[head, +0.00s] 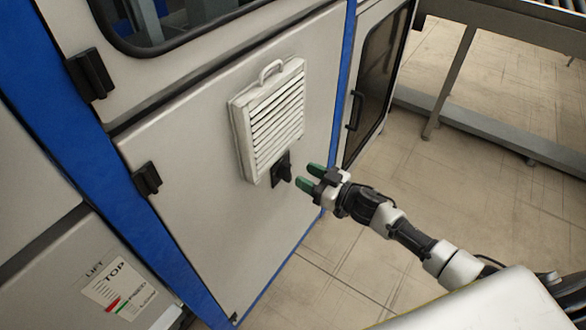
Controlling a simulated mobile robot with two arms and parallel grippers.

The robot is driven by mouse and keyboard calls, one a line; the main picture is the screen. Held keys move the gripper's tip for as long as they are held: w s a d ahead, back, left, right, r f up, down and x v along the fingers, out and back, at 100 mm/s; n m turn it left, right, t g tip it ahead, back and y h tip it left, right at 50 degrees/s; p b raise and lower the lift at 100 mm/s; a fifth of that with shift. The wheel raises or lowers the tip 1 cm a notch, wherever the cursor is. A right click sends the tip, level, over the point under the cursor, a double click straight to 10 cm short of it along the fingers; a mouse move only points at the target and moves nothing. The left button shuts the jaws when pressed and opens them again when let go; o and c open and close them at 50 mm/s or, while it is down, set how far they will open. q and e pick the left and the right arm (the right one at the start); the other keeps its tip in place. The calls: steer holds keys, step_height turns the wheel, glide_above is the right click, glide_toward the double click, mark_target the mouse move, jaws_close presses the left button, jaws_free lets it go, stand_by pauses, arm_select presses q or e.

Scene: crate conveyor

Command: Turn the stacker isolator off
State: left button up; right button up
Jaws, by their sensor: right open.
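A small black rotary switch (282,169), which looks like the isolator, sits on the grey cabinet door (205,190), at the lower right corner of a white louvred vent (273,118). The switch's exact knob angle is too small to tell. My right gripper (308,177) has green-tipped fingers and comes in from the right. It is open and empty, with its fingertips just right of the switch, seemingly a small gap away. My left gripper is not in view.
Black hinges (146,179) stick out on the door's left side. A dark-windowed door with a black handle (354,110) stands right of the blue post. The tiled floor (480,180) at right is largely clear.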

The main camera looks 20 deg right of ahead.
mark_target(291, 167)
steer(key=x, duration=0.4)
steer(key=shift+w+f, duration=0.1)
steer(key=shift+f, duration=0.05)
steer(key=shift+w+a, duration=0.3)
steer(key=shift+w, duration=0.05)
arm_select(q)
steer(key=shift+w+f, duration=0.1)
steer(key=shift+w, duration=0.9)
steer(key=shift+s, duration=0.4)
arm_select(e)
jaws_close()
